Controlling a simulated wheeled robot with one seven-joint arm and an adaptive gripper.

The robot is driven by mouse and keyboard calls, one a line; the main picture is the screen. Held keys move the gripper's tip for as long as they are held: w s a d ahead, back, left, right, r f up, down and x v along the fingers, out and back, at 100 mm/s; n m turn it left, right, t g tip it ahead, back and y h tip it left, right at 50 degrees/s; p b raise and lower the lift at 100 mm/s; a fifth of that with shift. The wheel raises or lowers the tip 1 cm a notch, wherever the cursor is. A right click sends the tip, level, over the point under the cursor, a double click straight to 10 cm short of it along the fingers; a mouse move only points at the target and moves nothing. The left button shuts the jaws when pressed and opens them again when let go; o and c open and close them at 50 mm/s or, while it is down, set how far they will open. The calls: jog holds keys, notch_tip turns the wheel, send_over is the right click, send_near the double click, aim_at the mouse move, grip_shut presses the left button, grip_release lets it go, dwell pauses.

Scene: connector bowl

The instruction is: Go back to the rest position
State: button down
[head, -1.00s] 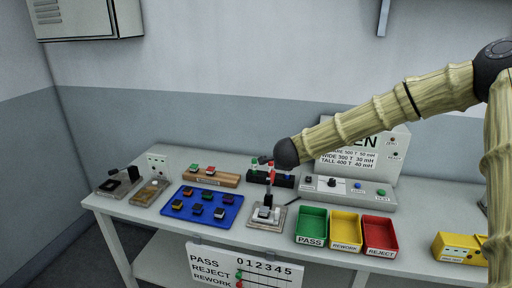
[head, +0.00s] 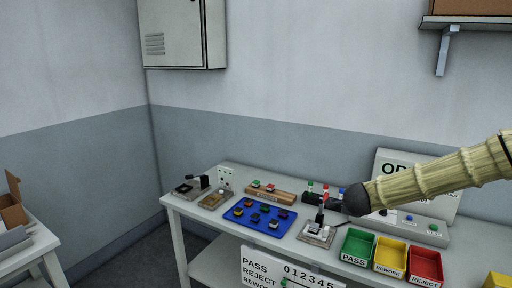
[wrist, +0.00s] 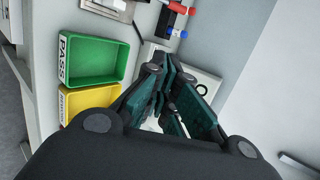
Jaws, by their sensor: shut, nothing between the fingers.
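My gripper (wrist: 163,80) shows in the wrist view with its dark green fingers closed together and nothing between them. In the head view my arm reaches in from the right, and the gripper (head: 335,206) is small and dark at its end, over the back part of the bench near the fixture with the red-topped post (head: 319,232). The wrist view shows the green PASS bin (wrist: 92,62) and the yellow bin (wrist: 92,101) to the left of the fingers, apart from them.
A blue tray (head: 239,224) with several small blocks lies left of the fixture. Green, yellow (head: 390,254) and red (head: 425,266) bins line the front right. A control panel (head: 437,231) stands behind them. A side table (head: 22,240) with a cardboard box is at far left.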

jog(key=s+a+f+n+g+y, duration=0.1)
jog(key=s+a+f+n, duration=0.2)
jog(key=s+f, duration=0.45)
jog(key=s+a+f+n+g, duration=0.1)
jog(key=s+a+f+n, duration=0.25)
jog(key=f, duration=0.75)
jog(key=s+a+f+n+g+y, duration=0.1)
jog(key=s+a+f+n, duration=0.25)
jog(key=s+f, duration=0.4)
jog(key=s+f+n+g, duration=0.3)
jog(key=s+f+n, duration=0.3)
jog(key=s+f, duration=0.75)
jog(key=s+f+n+g, duration=0.1)
jog(key=s+n+g, duration=0.1)
jog(key=s, duration=0.9)
jog(key=s+d+f+n+g+y, duration=0.1)
jog(key=s+n, duration=0.3)
jog(key=s, duration=0.8)
jog(key=shift+f+g, duration=0.4)
jog(key=shift+g, duration=0.3)
